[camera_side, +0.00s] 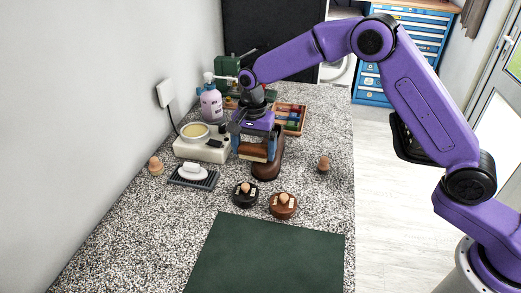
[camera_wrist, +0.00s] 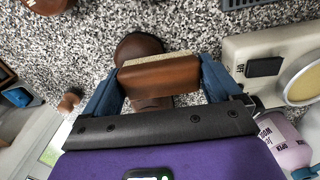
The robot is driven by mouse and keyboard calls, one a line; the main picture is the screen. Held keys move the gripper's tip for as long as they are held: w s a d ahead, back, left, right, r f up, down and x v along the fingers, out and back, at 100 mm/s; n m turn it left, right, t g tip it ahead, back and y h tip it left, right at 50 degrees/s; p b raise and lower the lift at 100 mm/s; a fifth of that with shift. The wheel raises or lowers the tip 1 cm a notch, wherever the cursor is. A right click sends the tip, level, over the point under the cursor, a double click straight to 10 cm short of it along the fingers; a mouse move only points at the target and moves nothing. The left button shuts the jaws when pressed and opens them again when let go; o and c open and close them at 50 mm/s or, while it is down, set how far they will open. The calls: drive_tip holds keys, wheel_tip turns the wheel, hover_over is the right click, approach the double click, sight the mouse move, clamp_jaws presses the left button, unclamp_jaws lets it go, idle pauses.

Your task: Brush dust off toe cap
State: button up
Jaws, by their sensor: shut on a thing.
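My gripper (camera_side: 255,146) has its blue fingers closed on a wooden brush (camera_side: 252,155), held crosswise. In the wrist view my gripper (camera_wrist: 160,82) grips the brown brush block (camera_wrist: 160,78) by its two ends, and a pale bristle strip runs along its far edge. I cannot tell whether the bristles touch the leather.
A white warmer (camera_side: 203,148), a lilac bottle (camera_side: 211,104) and a soap dish (camera_side: 193,178) are to the left. A crate (camera_side: 291,118) is behind. The green mat (camera_side: 265,258) is clear.

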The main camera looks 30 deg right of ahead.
drive_tip(key=shift+r, duration=3.55)
